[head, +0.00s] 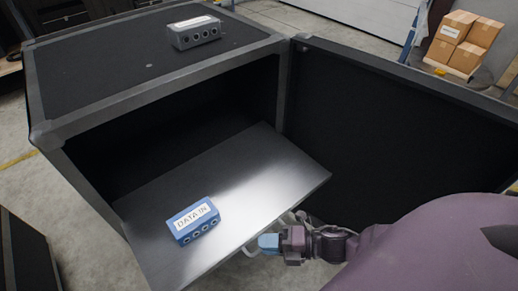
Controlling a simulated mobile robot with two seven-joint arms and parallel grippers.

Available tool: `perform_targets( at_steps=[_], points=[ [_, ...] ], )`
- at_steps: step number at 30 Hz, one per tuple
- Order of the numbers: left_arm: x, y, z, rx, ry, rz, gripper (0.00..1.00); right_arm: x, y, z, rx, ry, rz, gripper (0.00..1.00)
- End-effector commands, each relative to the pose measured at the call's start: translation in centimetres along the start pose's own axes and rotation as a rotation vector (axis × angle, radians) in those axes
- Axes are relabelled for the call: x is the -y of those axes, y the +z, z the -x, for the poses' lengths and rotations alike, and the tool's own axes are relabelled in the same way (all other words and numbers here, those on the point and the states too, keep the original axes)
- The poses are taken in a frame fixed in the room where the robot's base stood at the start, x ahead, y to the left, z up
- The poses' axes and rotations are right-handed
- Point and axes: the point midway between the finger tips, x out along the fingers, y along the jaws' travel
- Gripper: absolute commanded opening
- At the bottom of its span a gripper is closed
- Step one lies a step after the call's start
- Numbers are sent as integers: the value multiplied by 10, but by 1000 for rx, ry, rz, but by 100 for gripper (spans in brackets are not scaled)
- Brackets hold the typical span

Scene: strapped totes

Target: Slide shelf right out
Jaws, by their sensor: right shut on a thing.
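The grey metal shelf (240,175) sits in the open black case (85,115) and sticks out past its front opening. A blue box labelled "DATA IN" (194,221) lies on the shelf near its left front part. My right gripper (268,243), with blue fingertips, is at the front edge of the shelf, right of the blue box. It is shut on a pale curved handle (249,251) at that edge; the fingers hide part of the handle. My left gripper is not in view.
The case's door (400,130) stands open on the right, close to my right arm. A grey box with sockets (195,33) sits on top of the case. Cardboard boxes (464,42) are stacked at the back right. Another dark case (25,255) stands at the lower left.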

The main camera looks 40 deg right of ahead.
Motion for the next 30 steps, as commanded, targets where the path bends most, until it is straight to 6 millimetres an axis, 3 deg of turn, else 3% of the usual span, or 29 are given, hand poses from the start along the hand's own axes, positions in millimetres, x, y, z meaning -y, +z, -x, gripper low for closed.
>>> perform_targets(
  at_steps=[7,17,18,23,30],
  points=[
    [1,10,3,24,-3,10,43,1,-9,9,0,2,2,0],
    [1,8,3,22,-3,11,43,3,-11,11,-2,0,-1,0],
    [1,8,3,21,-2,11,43,4,-11,11,-3,-1,-1,12],
    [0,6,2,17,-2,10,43,4,-11,11,-2,-1,-1,36],
    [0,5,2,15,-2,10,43,3,-10,10,-1,0,0,36]
  ],
)
